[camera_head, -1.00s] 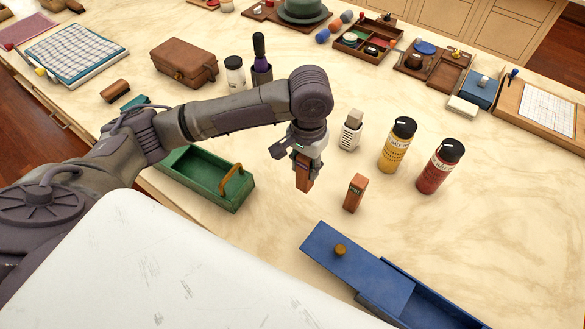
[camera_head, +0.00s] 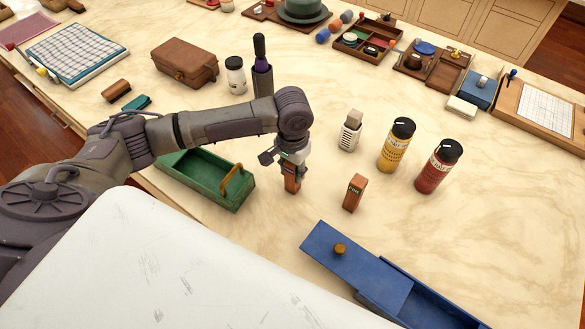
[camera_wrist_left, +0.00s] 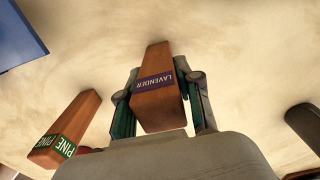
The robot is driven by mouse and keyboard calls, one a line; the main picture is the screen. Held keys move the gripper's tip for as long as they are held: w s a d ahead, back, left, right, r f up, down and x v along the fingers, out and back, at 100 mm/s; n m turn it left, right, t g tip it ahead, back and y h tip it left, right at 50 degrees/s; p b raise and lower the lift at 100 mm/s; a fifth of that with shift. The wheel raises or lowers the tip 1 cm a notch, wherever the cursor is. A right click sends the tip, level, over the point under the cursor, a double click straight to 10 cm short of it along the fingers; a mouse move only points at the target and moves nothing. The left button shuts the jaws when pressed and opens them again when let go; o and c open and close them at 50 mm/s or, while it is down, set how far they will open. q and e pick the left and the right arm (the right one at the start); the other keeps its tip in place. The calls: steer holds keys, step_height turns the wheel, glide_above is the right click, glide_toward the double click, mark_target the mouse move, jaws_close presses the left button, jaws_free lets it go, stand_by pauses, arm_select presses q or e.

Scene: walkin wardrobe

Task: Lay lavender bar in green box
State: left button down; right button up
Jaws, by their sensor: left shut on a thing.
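The lavender bar (camera_wrist_left: 158,92) is a brown wooden block with a purple LAVENDER label in the left wrist view. My left gripper (camera_wrist_left: 160,105) is shut on it, one finger on each side. In the head view, my left gripper (camera_head: 291,165) holds the bar (camera_head: 292,184) upright, just right of the green box. I cannot tell whether its lower end touches the counter. The green box (camera_head: 190,190) is open-topped with a yellow-brown handle (camera_head: 231,180) at its right end. Its left part is partly behind my arm. My right gripper is not in view.
A pine bar (camera_head: 354,193) stands right of my gripper, also seen in the wrist view (camera_wrist_left: 66,130). A blue box (camera_head: 400,290) with a sliding lid lies in front. Yellow (camera_head: 396,148) and red (camera_head: 437,170) shakers stand to the right. A dark bottle holder (camera_head: 262,78) stands behind my arm.

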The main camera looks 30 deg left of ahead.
arm_select(q)
steer(key=c, duration=1.1)
jaws_free()
steer(key=o, duration=0.3)
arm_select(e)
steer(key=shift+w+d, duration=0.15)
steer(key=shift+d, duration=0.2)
arm_select(q)
step_height(320, 180, up, 12)
steer(key=shift+r+b, duration=0.15)
steer(key=shift+b, duration=0.35)
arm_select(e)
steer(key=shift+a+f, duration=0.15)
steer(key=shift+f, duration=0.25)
